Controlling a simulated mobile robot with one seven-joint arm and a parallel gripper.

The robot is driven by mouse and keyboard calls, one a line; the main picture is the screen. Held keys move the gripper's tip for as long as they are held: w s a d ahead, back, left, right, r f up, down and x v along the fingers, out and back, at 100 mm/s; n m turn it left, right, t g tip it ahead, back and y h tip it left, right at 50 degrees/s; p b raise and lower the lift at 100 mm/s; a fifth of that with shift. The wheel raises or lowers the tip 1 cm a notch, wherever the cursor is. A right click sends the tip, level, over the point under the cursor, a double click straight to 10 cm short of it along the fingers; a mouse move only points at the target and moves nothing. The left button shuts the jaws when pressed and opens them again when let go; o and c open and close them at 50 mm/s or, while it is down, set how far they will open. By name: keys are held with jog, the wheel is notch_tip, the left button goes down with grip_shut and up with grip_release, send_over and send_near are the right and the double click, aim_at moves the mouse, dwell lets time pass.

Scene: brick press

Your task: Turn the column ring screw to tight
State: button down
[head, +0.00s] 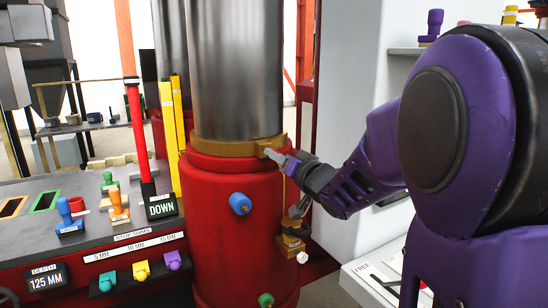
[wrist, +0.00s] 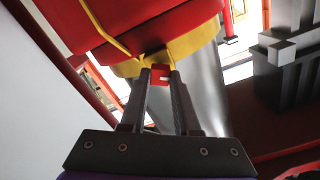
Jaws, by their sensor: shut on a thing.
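The column ring (head: 222,147) is a brass-yellow collar around the foot of the grey steel column (head: 235,70), on top of the red cylinder base. The ring also shows in the wrist view (wrist: 195,42), with a split in it. My gripper (head: 270,154) reaches in from the right to the ring's lug. In the wrist view, my gripper (wrist: 161,71) is shut on a small red screw head (wrist: 160,78) with a white mark, right at the split. In the head view the screw is hidden by my fingers. How tight it is cannot be told.
Below the ring, the red base (head: 235,255) carries a blue knob (head: 240,203) and a brass block (head: 291,247) with a white knob. At left is a console (head: 110,235) with levers, a DOWN sign (head: 161,207) and a 125 MM depth display (head: 47,277).

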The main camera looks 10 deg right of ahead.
jog(key=shift+r, duration=0.15)
dwell(0.3)
jog(key=c, duration=0.6)
grip_release()
jog(key=shift+c, duration=0.2)
